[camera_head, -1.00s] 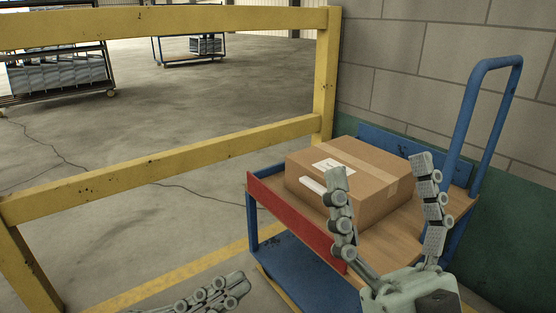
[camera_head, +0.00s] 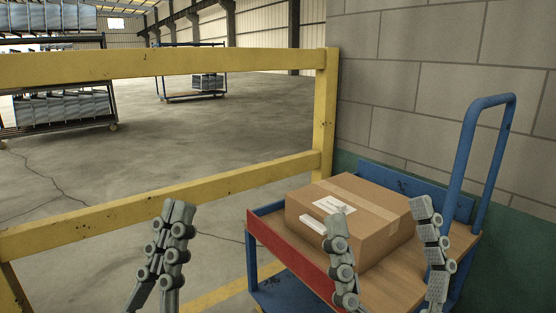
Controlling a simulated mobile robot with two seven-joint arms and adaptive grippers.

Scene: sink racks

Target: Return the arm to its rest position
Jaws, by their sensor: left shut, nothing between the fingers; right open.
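My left gripper (camera_head: 176,215) points upward at the lower left, in front of the yellow railing. Its fingers are together with nothing between them. My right gripper (camera_head: 380,222) is at the lower right with its two fingers spread wide apart and empty. It appears in front of the cart and the cardboard box (camera_head: 385,207), and I cannot tell whether it touches either. The arms behind both grippers are below the picture edge.
The box rests on the wooden top of a blue cart (camera_head: 400,290) with a red front panel (camera_head: 293,259) and a tall blue handle (camera_head: 468,150). A yellow railing (camera_head: 170,64) crosses the left. A block wall (camera_head: 440,95) stands behind the cart. Racks (camera_head: 62,108) stand far back.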

